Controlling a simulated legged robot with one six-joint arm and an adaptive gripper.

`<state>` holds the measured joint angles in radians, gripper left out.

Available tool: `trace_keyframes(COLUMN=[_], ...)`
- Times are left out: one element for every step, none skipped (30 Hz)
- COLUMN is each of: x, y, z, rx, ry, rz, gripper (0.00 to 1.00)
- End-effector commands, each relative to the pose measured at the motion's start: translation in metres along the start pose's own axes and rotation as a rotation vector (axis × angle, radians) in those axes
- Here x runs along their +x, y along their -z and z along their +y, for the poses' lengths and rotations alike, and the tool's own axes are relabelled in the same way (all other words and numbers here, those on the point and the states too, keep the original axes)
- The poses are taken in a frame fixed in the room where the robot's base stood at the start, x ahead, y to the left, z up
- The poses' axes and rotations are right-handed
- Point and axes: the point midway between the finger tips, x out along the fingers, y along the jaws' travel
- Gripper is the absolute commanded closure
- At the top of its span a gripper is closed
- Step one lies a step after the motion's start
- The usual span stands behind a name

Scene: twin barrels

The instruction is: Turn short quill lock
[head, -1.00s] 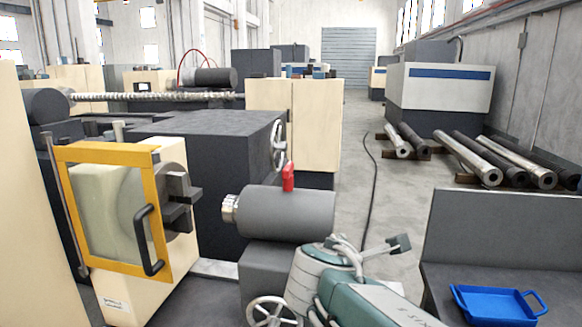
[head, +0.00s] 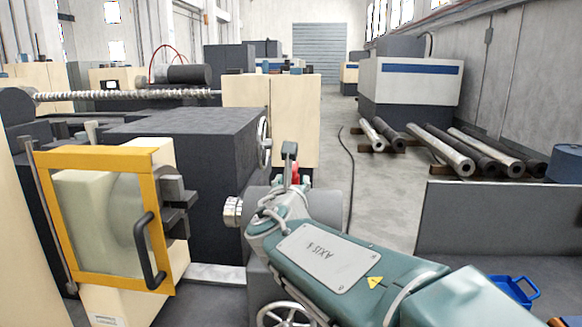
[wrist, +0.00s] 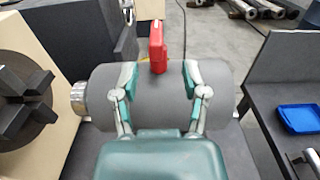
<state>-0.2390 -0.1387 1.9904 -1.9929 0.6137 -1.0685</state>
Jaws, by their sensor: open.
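The red lock lever (wrist: 157,45) stands upright on top of the grey tailstock barrel (wrist: 80,90) in the wrist view. My gripper (wrist: 159,82) is open over the barrel, one finger on each side. The lever is between the two fingers but farther forward, and neither finger visibly touches it. In the head view only a small piece of the red lever (head: 296,174) shows behind my gripper (head: 288,160). My arm hides much of the barrel (head: 257,196) there.
A chuck (head: 178,200) and a yellow-framed guard (head: 100,157) are to the left. A handwheel (head: 284,315) is below the barrel. A blue tray (head: 516,289) lies on a grey bench at right. Steel bars (head: 440,150) lie on the floor behind.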

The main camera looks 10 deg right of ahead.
Motion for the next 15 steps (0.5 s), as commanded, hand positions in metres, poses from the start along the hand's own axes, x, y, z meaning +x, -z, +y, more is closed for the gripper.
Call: trace_keyframes(x=[0.009, 0.014, 0.022, 0.027, 0.033, 0.040, 0.046, 0.051, 0.058, 0.063, 0.068, 0.074, 0.077, 0.081, 0.084], y=[0.001, 0.002, 0.001, 0.002, 0.002, 0.002, 0.002, 0.002, 0.002, 0.002, 0.002, 0.002, 0.001, 0.001, 0.002], z=[0.001, 0.001, 0.003, 0.004, 0.004, 0.004, 0.004, 0.004, 0.004, 0.004, 0.004, 0.004, 0.004, 0.004, 0.004], rx=[-0.001, -0.002, -0.003, -0.004, -0.003, -0.003, -0.002, -0.002, -0.002, -0.002, -0.002, -0.002, -0.001, -0.001, -0.001], ry=[0.002, 0.003, 0.002, 0.002, 0.002, 0.002, 0.002, 0.002, 0.001, 0.002, 0.002, 0.002, 0.002, 0.001, 0.001], rz=[0.002, 0.002, 0.001, 0.001, 0.001, 0.001, 0.001, 0.001, 0.001, 0.001, 0.001, 0.001, 0.000, 0.001, 0.001], gripper=[0.43, 0.43, 0.43, 0.43, 0.43, 0.43, 0.43, 0.43, 0.43, 0.43, 0.43, 0.43, 0.43, 0.43, 0.43])
